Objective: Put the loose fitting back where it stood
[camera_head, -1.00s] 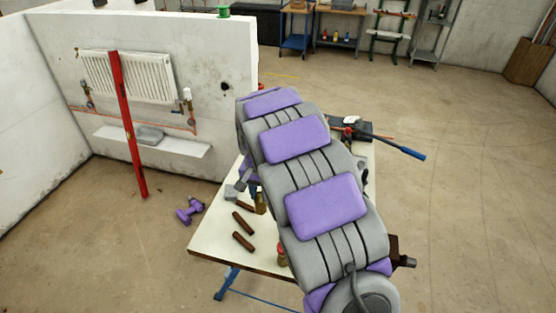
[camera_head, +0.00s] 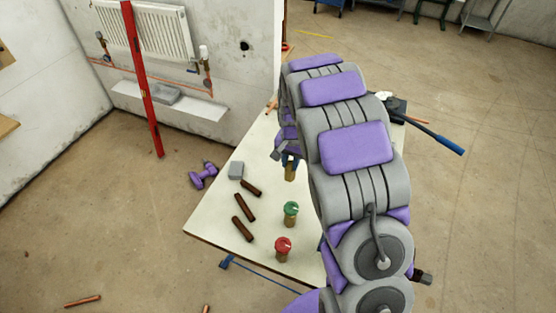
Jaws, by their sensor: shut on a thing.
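My gripper (camera_head: 289,160) is low over the white-topped table (camera_head: 222,215), left of my arm. It is shut on a small brass fitting (camera_head: 290,172) with blue showing at its top. The fitting looks upright; I cannot tell whether its foot touches the table. A green-capped brass fitting (camera_head: 291,214) stands nearer me, and a red-capped one (camera_head: 283,249) stands near the front edge. My arm hides the right part of the table.
Several dark brown bars (camera_head: 244,207) and a grey block (camera_head: 236,170) lie on the table's left side. A blue-handled tool (camera_head: 435,139) sticks out at the right. A red level (camera_head: 142,80) leans by the radiator (camera_head: 165,30). A purple object (camera_head: 203,176) lies on the floor.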

